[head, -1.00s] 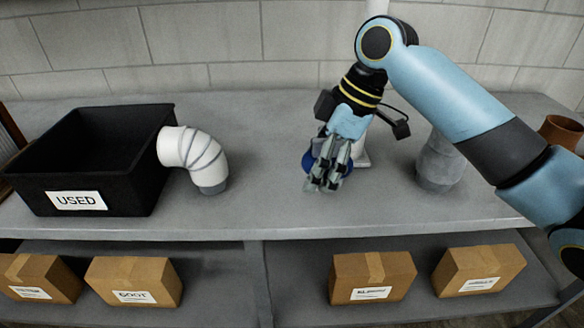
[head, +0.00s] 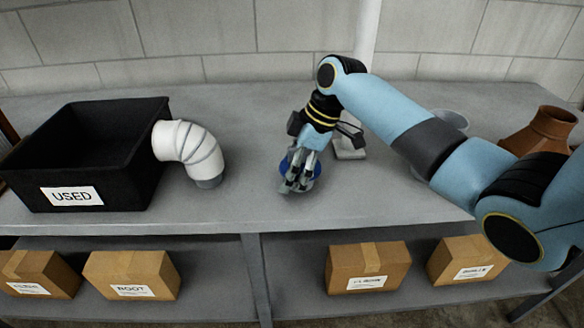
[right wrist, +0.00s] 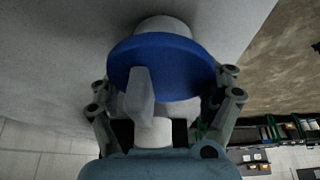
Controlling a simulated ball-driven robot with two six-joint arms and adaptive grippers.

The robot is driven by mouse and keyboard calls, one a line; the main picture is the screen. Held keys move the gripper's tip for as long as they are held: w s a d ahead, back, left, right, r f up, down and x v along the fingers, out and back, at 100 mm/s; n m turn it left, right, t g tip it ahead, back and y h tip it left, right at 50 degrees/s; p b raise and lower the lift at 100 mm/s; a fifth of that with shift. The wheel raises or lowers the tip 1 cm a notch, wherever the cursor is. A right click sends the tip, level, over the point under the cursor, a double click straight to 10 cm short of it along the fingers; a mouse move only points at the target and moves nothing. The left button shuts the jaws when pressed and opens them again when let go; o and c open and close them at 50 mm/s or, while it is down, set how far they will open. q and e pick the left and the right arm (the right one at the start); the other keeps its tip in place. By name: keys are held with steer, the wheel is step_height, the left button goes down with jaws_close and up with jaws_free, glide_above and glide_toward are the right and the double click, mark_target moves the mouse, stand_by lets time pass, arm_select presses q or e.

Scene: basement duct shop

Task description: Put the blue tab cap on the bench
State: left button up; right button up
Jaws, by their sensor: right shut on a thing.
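My right gripper (head: 293,186) is shut on the cap, with a finger at each side. In the head view the blue cap (head: 314,168) is partly hidden behind the fingers. The gripper points down over the middle of the grey bench (head: 232,208). I cannot tell whether the cap touches the bench. My left gripper is not in view.
A black bin labelled USED (head: 150,185) stands at the left, with a white elbow pipe (head: 190,150) beside it. A brown pipe (head: 540,130) is at the right. Bare bench lies left of the gripper.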

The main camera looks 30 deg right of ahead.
steer(key=shift+f, duration=0.15)
steer(key=o, duration=1.1)
steer(key=shift+o, duration=0.2)
steer(key=shift+r, duration=0.25)
steer(key=v, duration=1.2)
steer(key=shift+b, duration=0.4)
